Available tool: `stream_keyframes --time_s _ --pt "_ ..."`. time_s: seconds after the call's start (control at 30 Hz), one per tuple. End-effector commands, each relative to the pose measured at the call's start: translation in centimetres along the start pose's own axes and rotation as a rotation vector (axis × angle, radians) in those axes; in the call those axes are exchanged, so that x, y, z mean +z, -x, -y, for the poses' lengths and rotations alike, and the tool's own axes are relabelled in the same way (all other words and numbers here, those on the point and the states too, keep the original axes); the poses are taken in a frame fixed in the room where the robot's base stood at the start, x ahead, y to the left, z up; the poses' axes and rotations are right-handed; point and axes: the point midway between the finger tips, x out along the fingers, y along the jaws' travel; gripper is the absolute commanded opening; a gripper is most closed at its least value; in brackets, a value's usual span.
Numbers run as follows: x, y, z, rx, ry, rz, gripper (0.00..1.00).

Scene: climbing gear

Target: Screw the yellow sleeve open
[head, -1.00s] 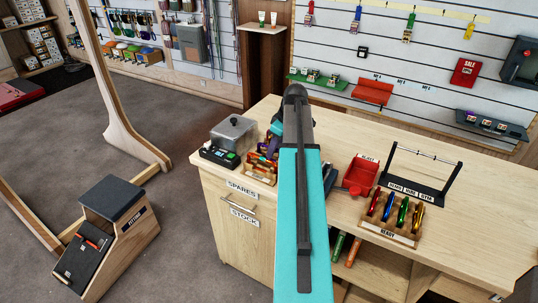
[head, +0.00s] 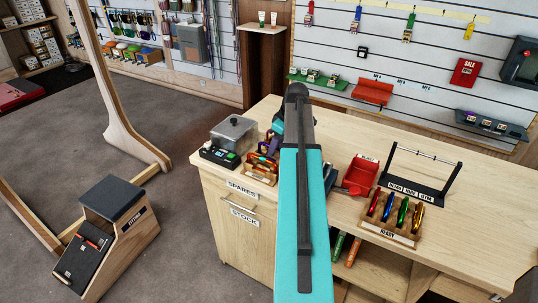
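My arm reaches forward over the counter (head: 350,218), and its teal link and black joint cover the middle of the view. My gripper is hidden behind the arm, so its fingers do not show. A small wooden tray (head: 258,178) labelled SPARES below it holds several coloured metal pieces (head: 266,160), partly hidden by the arm. I cannot pick out a yellow sleeve there. A wooden rack (head: 390,232) marked READY holds red, green, blue and orange-yellow pieces in a row; the orange-yellow piece (head: 418,215) is at its right end.
A red bin (head: 360,178) and a black stand with a bar (head: 420,172) are on the counter's right part. A grey lidded box (head: 234,135) and a black case (head: 219,156) stand at its left end. Bare counter lies at the far right.

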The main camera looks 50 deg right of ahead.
Motion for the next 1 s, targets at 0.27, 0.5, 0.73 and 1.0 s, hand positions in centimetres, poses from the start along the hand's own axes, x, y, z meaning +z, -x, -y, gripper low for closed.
stream_keyframes --time_s 0.27,0.5,0.73,1.0 --pt "-0.2 0.7 -0.1 0.001 0.000 0.000 0.34" --pt "-0.4 1.3 -0.1 0.002 0.000 0.000 0.34" --pt "-0.6 1.8 -0.1 0.002 0.000 0.000 0.34" --pt "-0.8 2.4 -0.1 0.002 0.000 0.000 0.34"
